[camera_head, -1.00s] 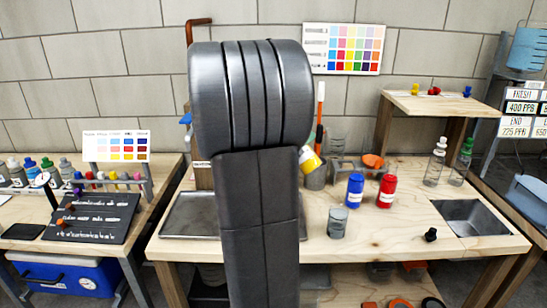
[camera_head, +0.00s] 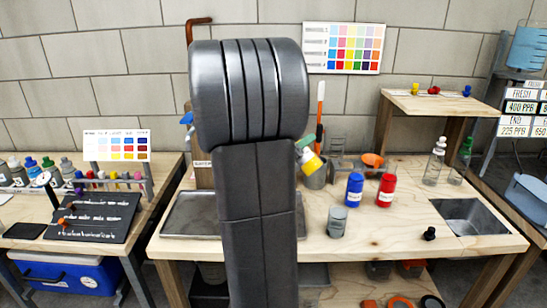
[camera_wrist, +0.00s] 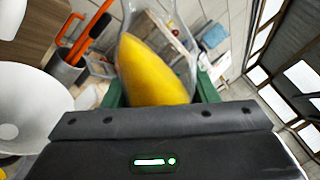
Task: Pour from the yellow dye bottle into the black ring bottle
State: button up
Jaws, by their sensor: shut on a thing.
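The yellow dye bottle (camera_wrist: 157,72) is clear, with yellow liquid lying slanted inside. My gripper (camera_wrist: 160,92) is shut on it, with a green finger on either side. In the head view the bottle (camera_head: 311,162) shows tilted beside my arm, with a bit of green finger (camera_head: 303,144) above it. It appears in front of or above a grey cup; I cannot tell which. My arm hides much of this area. I cannot surely pick out the black ring bottle; a clear greyish vessel (camera_head: 337,222) stands upright on the bench, apart from my gripper.
Blue (camera_head: 355,190) and red (camera_head: 386,190) bottles stand right of the grey cup (camera_head: 317,179). A small black stopper (camera_head: 430,233) lies near the sink (camera_head: 475,216). A metal tray (camera_head: 183,215) is at left. The bench front is mostly clear.

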jog(key=shift+d+f+n+p, duration=0.1)
jog(key=shift+n+p, duration=0.2)
jog(key=shift+p, duration=0.1)
dwell(0.4)
jog(key=shift+s+d+n+p, duration=0.2)
jog(key=shift+n+p, duration=0.8)
jog(key=shift+p, duration=0.8)
dwell(0.7)
jog(key=shift+s+d+f+n+t+p, duration=0.1)
jog(key=shift+f+n+t+p, duration=0.3)
jog(key=shift+f+n+p, duration=0.7)
dwell(1.4)
jog(key=shift+s+d+r+n+y+b, duration=0.15)
jog(key=shift+r+n+y+b, duration=0.15)
jog(key=shift+n, duration=0.2)
dwell(1.2)
